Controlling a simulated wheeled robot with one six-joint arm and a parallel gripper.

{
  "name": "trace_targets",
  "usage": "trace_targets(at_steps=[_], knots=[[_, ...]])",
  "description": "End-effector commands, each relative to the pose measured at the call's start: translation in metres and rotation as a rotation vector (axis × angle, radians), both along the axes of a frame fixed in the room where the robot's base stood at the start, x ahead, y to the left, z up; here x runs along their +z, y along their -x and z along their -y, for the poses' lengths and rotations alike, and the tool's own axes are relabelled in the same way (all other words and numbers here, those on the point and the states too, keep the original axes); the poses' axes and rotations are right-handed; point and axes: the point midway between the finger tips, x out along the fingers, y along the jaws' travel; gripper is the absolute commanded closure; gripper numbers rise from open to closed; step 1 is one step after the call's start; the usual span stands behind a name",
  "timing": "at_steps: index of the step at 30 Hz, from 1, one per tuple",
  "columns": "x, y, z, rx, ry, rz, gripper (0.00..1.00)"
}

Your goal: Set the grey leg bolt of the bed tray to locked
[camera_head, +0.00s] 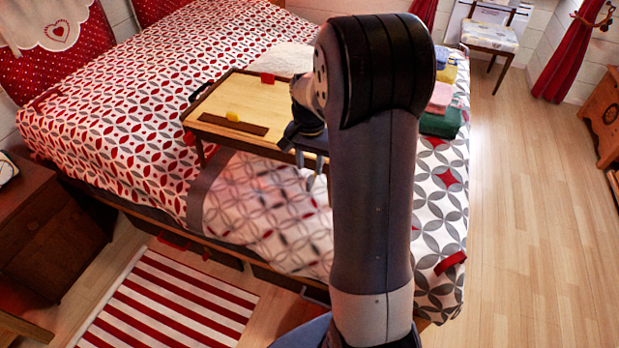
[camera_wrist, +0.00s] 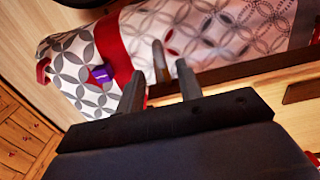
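The wooden bed tray (camera_head: 258,92) stands on the bed, with a dark strip and a small yellow piece (camera_head: 233,117) on its top. In the wrist view, the tray's dark edge (camera_wrist: 240,76) and part of its top show at the right. My gripper (camera_head: 313,166) is at the tray's front right corner, partly hidden by my arm in the head view. In the wrist view, my gripper (camera_wrist: 160,85) has its fingers apart, with a brownish-grey upright piece (camera_wrist: 160,62) visible between and beyond them. I cannot tell whether this is the leg bolt. No grey bolt is clearly identifiable.
The patterned bed (camera_head: 110,100) surrounds the tray. A red piece (camera_head: 267,78) is at the tray's back edge. Folded cloths (camera_head: 440,97) lie right of my arm. A purple piece (camera_wrist: 102,74) shows near red trim. Wooden floor (camera_head: 530,200) is clear at right.

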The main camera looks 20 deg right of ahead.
Motion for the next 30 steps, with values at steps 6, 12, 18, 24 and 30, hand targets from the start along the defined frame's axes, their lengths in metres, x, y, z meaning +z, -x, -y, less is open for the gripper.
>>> trace_targets(at_steps=[6,12,18,24,30], knots=[[-0.041,0.001,0.000,0.000,-0.001,-0.004,0.65],[-0.059,0.000,0.000,0.000,0.000,-0.001,0.65],[-0.062,0.000,0.000,0.000,0.000,0.000,0.65],[-0.062,0.000,0.000,0.000,0.000,0.000,0.71],[-0.062,0.000,0.000,0.000,0.000,0.000,0.88]])
